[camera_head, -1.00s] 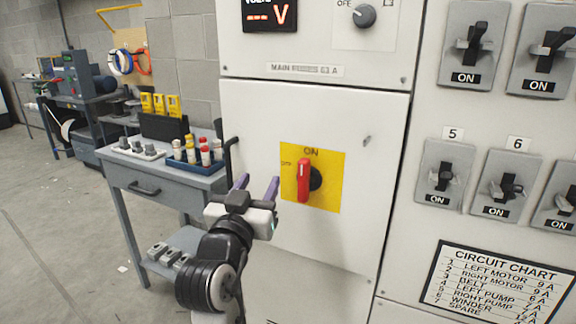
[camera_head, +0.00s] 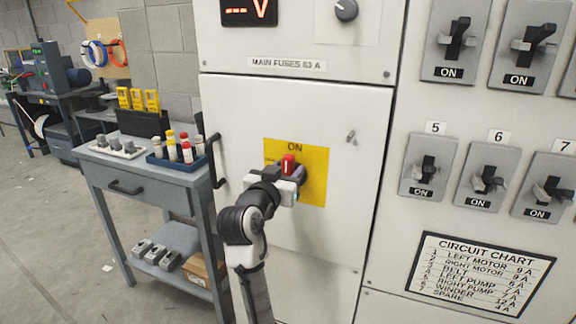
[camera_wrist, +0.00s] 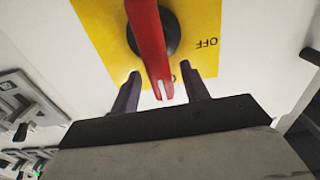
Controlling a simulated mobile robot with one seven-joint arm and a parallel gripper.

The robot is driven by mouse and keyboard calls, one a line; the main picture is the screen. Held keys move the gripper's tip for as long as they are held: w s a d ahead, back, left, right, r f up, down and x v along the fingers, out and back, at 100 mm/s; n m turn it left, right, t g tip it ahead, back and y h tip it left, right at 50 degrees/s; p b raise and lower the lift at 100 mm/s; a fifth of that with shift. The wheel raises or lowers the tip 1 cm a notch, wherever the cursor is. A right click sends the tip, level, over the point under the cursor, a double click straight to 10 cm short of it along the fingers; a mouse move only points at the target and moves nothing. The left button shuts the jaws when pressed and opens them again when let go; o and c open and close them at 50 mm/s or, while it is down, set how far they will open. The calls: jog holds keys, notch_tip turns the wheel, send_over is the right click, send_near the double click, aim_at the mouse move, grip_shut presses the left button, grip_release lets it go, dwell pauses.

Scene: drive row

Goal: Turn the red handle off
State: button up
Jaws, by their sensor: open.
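The red handle (camera_head: 288,164) sits on a yellow plate (camera_head: 316,190) on the white main fuses door. It points up toward the word ON. In the wrist view the handle (camera_wrist: 147,45) hangs down in front of its round black base (camera_wrist: 160,36), its white-marked tip between the two fingers. My gripper (camera_head: 290,172) is open at the plate, its fingers on either side of the handle. In the wrist view my gripper (camera_wrist: 163,88) shows a gap on both sides of the handle tip. The handle's lower part is hidden by my gripper in the head view.
Breaker switches (camera_head: 488,183) marked ON line the panel at right, above a circuit chart (camera_head: 480,272). A grey cart (camera_head: 150,192) with a blue tray of fuses (camera_head: 177,165) stands left of the cabinet. The black door handle (camera_head: 215,160) sticks out at the door's left edge.

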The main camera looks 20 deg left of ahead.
jog(key=shift+w, duration=0.75)
grip_shut()
